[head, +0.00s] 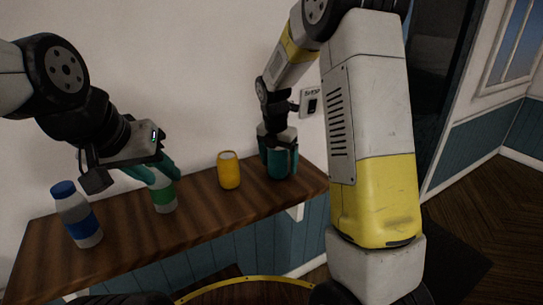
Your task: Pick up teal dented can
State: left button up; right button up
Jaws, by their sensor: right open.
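The teal can (280,168) stands upright near the right end of the wooden shelf. My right gripper (279,160) points down from above with its fingers open on both sides of it. The fingers are also teal and cover much of the can, so its dent cannot be made out, nor whether they touch it. My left gripper (158,175) is at the top of a white and green container (164,197), with its teal fingers over the upper part. I cannot tell whether they are closed on it.
A yellow can (229,171) stands between my two grippers. A white bottle with a blue cap and blue band (78,216) stands at the left on the wooden shelf (205,217). A pale wall is close behind. The front strip of shelf is clear.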

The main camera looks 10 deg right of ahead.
jog(key=shift+c, duration=0.2)
jog(key=c, duration=1.4)
jog(key=shift+o, duration=0.2)
jog(key=shift+r, duration=0.1)
